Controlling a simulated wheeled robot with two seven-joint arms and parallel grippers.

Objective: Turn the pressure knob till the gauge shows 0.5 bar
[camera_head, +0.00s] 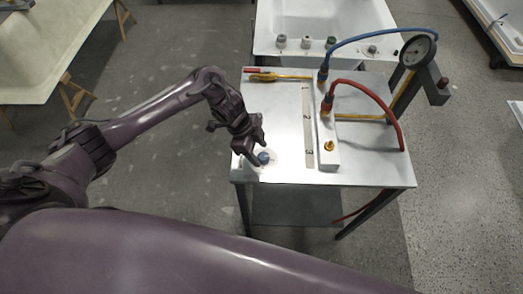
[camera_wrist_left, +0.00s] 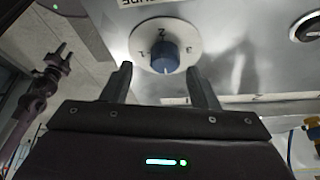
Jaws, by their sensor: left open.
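The blue pressure knob (camera_head: 264,158) sits on a white round dial near the front left corner of the metal cart top. In the left wrist view the knob (camera_wrist_left: 165,58) stands on its dial (camera_wrist_left: 190,42), marked with 1, 2 and 3. My left gripper (camera_head: 254,158) is at the knob. In the wrist view its two fingers (camera_wrist_left: 160,85) are apart and empty, one toward each side of the knob, with no clear contact. The pressure gauge (camera_head: 417,51) stands at the back right on a post; its needle is too small to read.
The metal cart top (camera_head: 275,115) carries a white block with brass fittings (camera_head: 328,150), a red hose (camera_head: 385,97) and a blue hose (camera_head: 370,35). A white tub (camera_head: 265,40) stands behind. A purple arm part (camera_wrist_left: 48,80) shows at the wrist view's left; which arm is unclear.

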